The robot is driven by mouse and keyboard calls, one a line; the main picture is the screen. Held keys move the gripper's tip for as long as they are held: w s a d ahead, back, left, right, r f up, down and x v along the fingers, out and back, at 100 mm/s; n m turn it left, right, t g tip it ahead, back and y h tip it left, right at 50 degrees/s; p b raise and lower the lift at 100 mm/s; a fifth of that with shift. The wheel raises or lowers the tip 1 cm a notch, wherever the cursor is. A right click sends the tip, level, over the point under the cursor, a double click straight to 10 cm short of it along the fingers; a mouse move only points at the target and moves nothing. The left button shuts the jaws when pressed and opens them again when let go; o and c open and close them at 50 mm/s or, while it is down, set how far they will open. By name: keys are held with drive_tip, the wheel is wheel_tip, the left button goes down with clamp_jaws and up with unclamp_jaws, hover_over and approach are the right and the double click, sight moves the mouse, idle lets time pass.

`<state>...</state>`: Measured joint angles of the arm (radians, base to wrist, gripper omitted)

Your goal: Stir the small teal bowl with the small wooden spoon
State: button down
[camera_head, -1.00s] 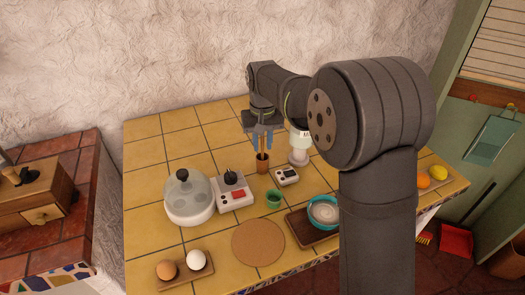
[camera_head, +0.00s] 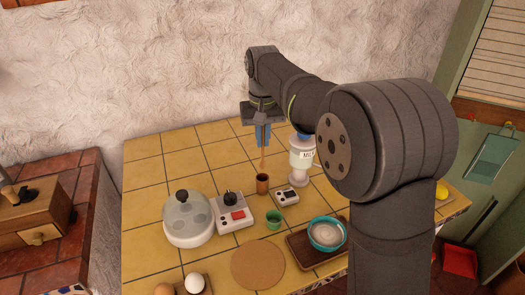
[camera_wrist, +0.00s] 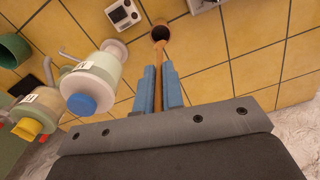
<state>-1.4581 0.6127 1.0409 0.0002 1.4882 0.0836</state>
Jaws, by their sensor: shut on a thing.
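My gripper (camera_head: 263,136) is shut on the small wooden spoon (camera_head: 263,157), which hangs upright between the blue fingers. It also shows in the wrist view (camera_wrist: 160,90), with the spoon (camera_wrist: 160,48) between the fingertips. The spoon's lower end is at the mouth of a brown cup (camera_head: 262,184); I cannot tell whether it is still inside. The small teal bowl (camera_head: 343,221) sits on a dark wooden tray (camera_head: 305,258) at the right front, well away from the gripper, with pale contents.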

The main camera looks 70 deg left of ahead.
drive_tip(key=w+d+r+g+h, duration=0.1)
drive_tip(key=w+d, duration=0.3)
drive_tip(key=d, duration=0.7)
drive_tip(key=w+d+r+h, duration=0.1)
drive_tip(key=w+d, duration=0.4)
drive_tip(key=d, duration=0.6)
wheel_tip(320, 180, down, 10)
drive_tip(key=shift+r, duration=0.25)
drive_tip(key=shift+s, duration=0.1)
